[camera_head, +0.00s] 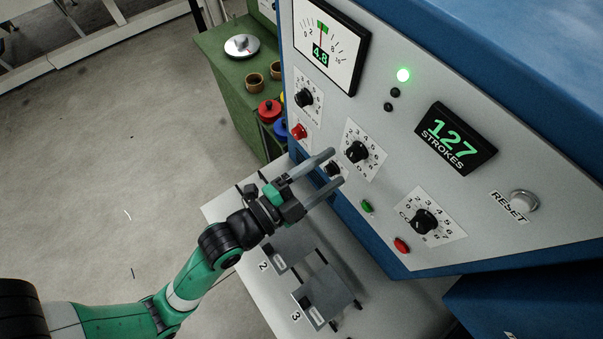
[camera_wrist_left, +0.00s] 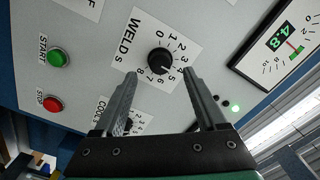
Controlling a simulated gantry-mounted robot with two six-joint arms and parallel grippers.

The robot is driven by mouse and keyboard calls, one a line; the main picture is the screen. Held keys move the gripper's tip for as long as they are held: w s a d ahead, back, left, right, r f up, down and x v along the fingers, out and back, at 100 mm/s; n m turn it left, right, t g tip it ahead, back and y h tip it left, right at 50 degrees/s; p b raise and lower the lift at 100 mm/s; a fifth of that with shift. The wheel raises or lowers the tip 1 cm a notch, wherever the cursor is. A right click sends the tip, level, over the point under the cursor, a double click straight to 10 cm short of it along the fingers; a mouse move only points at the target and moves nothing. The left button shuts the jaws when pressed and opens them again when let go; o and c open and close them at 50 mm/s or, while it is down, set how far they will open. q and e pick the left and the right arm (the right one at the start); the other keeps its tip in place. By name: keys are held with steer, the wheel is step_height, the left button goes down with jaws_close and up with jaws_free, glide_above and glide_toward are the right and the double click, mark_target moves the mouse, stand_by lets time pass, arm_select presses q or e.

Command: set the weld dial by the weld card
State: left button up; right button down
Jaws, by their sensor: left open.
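The weld dial (camera_head: 356,152) is a black knob on a white numbered scale on the machine's front panel. In the left wrist view the weld dial (camera_wrist_left: 160,61) sits under the word WELDS, centred beyond the fingertips. Its exact pointer setting is too small to read surely. My left gripper (camera_head: 335,167) is open and empty, its fingers reaching toward the panel just short of the dial; it also shows in the left wrist view (camera_wrist_left: 160,75). I can make out no readable weld card. My right gripper is out of view.
The panel also carries a cool dial (camera_head: 423,221), green start button (camera_head: 367,206), red stop button (camera_head: 402,245), meter reading 4.8 (camera_head: 330,45) and display reading 127 strokes (camera_head: 456,138). Metal plates lie on numbered spots of a white table (camera_head: 226,205). A green bench (camera_head: 217,62) stands behind.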

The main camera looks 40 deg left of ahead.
arm_select(q)
steer(key=s+a, duration=0.1)
steer(key=s, duration=0.5)
steer(key=shift+s, duration=0.35)
